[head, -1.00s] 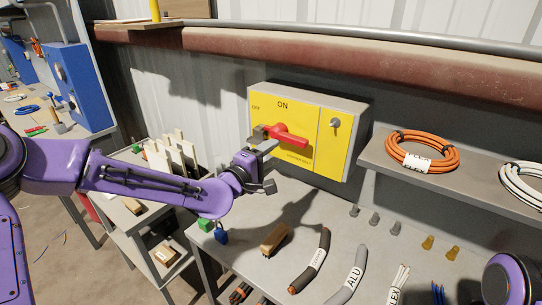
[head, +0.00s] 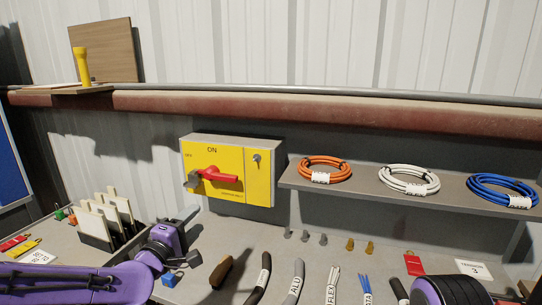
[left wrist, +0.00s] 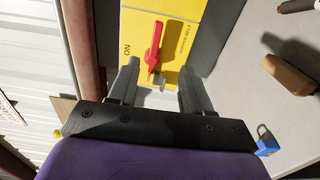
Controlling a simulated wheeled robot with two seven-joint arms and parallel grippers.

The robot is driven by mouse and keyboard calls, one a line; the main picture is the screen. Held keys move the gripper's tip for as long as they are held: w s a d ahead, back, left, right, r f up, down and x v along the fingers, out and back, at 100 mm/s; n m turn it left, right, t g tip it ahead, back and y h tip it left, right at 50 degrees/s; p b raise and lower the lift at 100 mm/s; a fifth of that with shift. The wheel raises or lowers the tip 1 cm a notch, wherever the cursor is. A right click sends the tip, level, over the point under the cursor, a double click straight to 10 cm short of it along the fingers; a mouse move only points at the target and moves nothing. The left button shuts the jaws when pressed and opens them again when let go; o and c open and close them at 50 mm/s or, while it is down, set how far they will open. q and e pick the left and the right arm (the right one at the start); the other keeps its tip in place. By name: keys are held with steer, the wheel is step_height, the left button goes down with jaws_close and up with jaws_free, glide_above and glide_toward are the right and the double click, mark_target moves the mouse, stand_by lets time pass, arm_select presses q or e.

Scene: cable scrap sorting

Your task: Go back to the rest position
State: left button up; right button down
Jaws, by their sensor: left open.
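My left gripper (head: 190,222) is in front of and below the yellow switch box (head: 258,182), apart from it. In the left wrist view its two grey fingers are spread, with nothing held between them. The red switch handle (head: 217,175) lies roughly level across the box, under the word ON. In the left wrist view the handle (left wrist: 154,45) shows beyond the gap between the fingers. My right gripper is out of view; only a purple part of my right arm shows at the bottom right.
A blue padlock (head: 169,280) and a brown block (head: 221,272) are on the bench near my left wrist. Labelled cable pieces lie along the front. A shelf (head: 350,190) with orange, white and blue coils is at the right. Upright pale boards (head: 118,205) stand at the left.

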arm_select(q)
steer(key=s+a+f+m+g+y, duration=0.1)
steer(key=s+a+f+g+y, duration=0.1)
steer(key=s+f, duration=0.5)
steer(key=s+a+f+m+g+y, duration=0.1)
steer(key=s+f+m+g+y, duration=0.1)
steer(key=f, duration=0.9)
steer(key=s+a+f+m+g+y, duration=0.1)
steer(key=s+a+f+g, duration=0.15)
steer(key=s+f, duration=0.45)
steer(key=s+a+f+m+g+y, duration=0.1)
steer(key=s+a+f+m+g, duration=0.1)
steer(key=s+f, duration=0.6)
steer(key=s+a+f+m+g+y, duration=0.2)
steer(key=s+a+f+g, duration=0.2)
steer(key=s+f, duration=0.5)
steer(key=s+g, duration=0.1)
steer(key=s, duration=0.7)
steer(key=shift+y, duration=0.3)
steer(key=shift+g, duration=0.25)
steer(key=shift+c, duration=0.6)
steer(key=shift+w, duration=0.15)
